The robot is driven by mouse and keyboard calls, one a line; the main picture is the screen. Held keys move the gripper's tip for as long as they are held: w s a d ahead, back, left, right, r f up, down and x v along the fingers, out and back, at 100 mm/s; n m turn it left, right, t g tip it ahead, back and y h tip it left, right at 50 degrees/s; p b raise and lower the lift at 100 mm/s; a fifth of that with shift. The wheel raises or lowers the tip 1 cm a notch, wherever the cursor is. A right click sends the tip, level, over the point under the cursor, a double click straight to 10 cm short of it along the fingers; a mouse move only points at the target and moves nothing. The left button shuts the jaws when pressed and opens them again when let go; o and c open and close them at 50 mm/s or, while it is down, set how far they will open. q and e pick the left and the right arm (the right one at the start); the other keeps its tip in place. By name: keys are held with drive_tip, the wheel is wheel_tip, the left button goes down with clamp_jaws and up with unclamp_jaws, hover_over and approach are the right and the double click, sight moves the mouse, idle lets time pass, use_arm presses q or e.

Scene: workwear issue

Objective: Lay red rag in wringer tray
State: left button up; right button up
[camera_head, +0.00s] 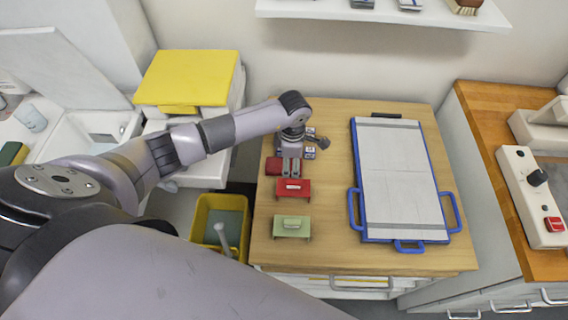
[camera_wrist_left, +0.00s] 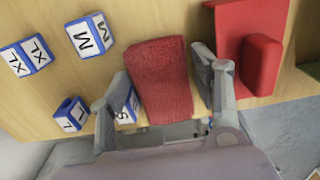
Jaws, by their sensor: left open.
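The red rag (camera_wrist_left: 162,85) is a folded, textured cloth lying on the wooden table. In the head view part of it (camera_head: 273,166) shows beside my left gripper (camera_head: 291,168), which hides the rest. My left gripper points down and is open; in the left wrist view its fingers (camera_wrist_left: 161,68) stand on either side of the rag. A yellow bucket (camera_head: 198,222) with a grey-green panel inside and a pale stick stands left of the table; I cannot tell for sure whether it holds the wringer tray. My right gripper is not in view.
A red piece with a raised handle (camera_head: 293,188) and a green one (camera_head: 291,227) lie nearer me. Lettered size blocks (camera_wrist_left: 85,37) lie close by the gripper. A blue-rimmed board (camera_head: 400,185) fills the table's right side. A yellow-lidded box (camera_head: 188,78) stands back left.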

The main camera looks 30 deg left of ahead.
sight(291, 165)
use_arm(q)
drive_tip(key=shift+f, duration=0.1)
drive_tip(key=shift+c, duration=0.3)
drive_tip(key=shift+c, duration=0.7)
drive_tip(key=c, duration=0.8)
drive_tip(key=shift+c, duration=0.2)
drive_tip(key=shift+r, duration=0.35)
wheel_tip(291, 165, up, 19)
drive_tip(key=b, duration=0.4)
drive_tip(key=s+d+m, duration=0.3)
drive_tip(key=s+m, duration=0.9)
drive_tip(key=m, duration=1.1)
drive_tip(key=shift+s+d+f, duration=0.3)
drive_tip(key=shift+d, duration=0.05)
